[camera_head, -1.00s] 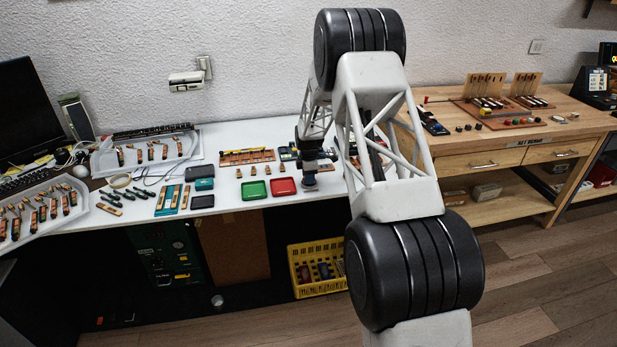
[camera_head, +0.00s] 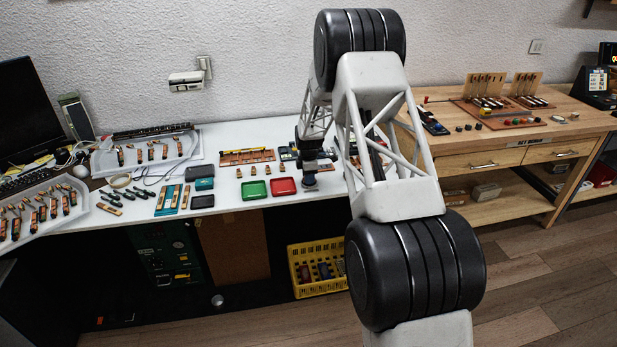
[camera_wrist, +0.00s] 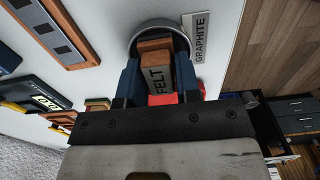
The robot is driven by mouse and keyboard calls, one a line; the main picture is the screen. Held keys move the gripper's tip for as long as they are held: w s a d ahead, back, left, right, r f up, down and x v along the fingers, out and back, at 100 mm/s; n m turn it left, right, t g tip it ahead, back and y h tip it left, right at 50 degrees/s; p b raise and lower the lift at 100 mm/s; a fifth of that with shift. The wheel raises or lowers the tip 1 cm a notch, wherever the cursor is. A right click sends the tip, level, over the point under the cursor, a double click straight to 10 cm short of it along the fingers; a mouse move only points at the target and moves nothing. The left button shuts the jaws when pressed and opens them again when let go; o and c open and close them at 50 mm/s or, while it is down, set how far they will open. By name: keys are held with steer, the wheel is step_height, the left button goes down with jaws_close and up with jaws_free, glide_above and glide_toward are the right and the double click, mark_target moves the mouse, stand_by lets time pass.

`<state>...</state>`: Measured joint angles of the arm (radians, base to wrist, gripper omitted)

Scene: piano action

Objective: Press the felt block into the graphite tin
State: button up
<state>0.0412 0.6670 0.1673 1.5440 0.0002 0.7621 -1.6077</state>
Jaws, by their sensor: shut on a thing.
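The felt block (camera_wrist: 157,77), a brown block with a grey band lettered FELT, is between the two blue fingers of my gripper (camera_wrist: 156,80) in the wrist view. My gripper is shut on it. The graphite tin (camera_wrist: 178,30), a round grey metal tin, is at the top of the wrist view, with a label reading GRAPHITE (camera_wrist: 202,37) beside it. The block's far end overlaps the tin's opening in this view; I cannot tell how deep it sits. In the head view my gripper (camera_head: 309,172) points down near the bench's front edge, and the tin (camera_head: 309,184) shows just under it.
A red tray (camera_head: 284,186) and a green tray (camera_head: 254,190) lie left of the gripper on the white bench (camera_head: 232,211). Small wooden parts and a long wooden strip (camera_head: 247,156) lie behind them. A yellow crate (camera_head: 316,268) stands below. A wooden bench (camera_head: 500,145) is at right.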

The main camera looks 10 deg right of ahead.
stand_by(0.3)
steer(key=shift+r, duration=3.45)
steer(key=m, duration=0.2)
steer(key=s+m, duration=0.1)
steer(key=m, duration=0.1)
steer(key=a+m, duration=0.1)
steer(key=m, duration=0.1)
steer(key=shift+s+f, duration=0.15)
steer(key=shift+s, duration=0.25)
steer(key=s+a+m, duration=0.1)
steer(key=m, duration=0.4)
steer(key=s+a+m, duration=0.1)
steer(key=s+m, duration=0.1)
steer(key=m, duration=0.3)
steer(key=s+a+f+m, duration=0.1)
steer(key=m, duration=0.4)
steer(key=shift+s, duration=0.3)
